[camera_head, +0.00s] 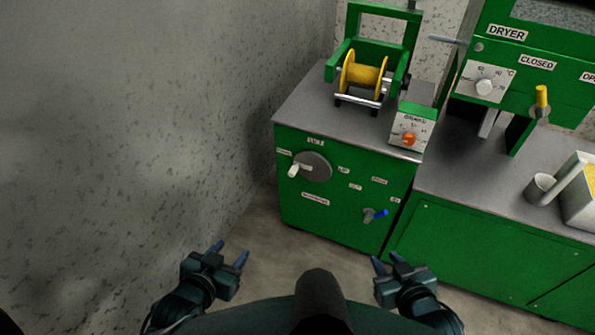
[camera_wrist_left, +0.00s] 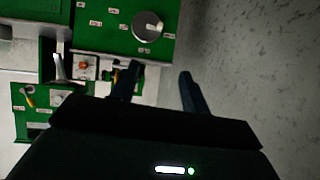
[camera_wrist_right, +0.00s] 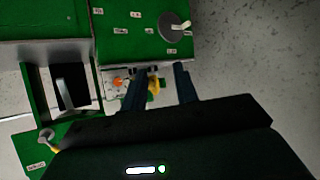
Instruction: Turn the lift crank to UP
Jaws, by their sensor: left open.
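The lift crank is a grey disc (camera_head: 313,167) with a white handle (camera_head: 293,171) on the front of a green cabinet. The handle sits at the disc's left side in the head view. Small labels surround it, too small to read. The disc also shows in the left wrist view (camera_wrist_left: 147,26) and the right wrist view (camera_wrist_right: 172,28). My left gripper (camera_head: 230,252) is open and empty, low in front of the cabinet and apart from the crank. My right gripper (camera_head: 386,260) is also open and empty, further right, apart from everything.
A yellow spool (camera_head: 364,75) in a green frame and a small box with an orange knob (camera_head: 408,139) stand on the cabinet top. A blue-handled valve (camera_head: 376,214) sits lower right on its front. The dryer (camera_head: 520,60) is at right. A grey wall (camera_head: 160,120) bounds the left.

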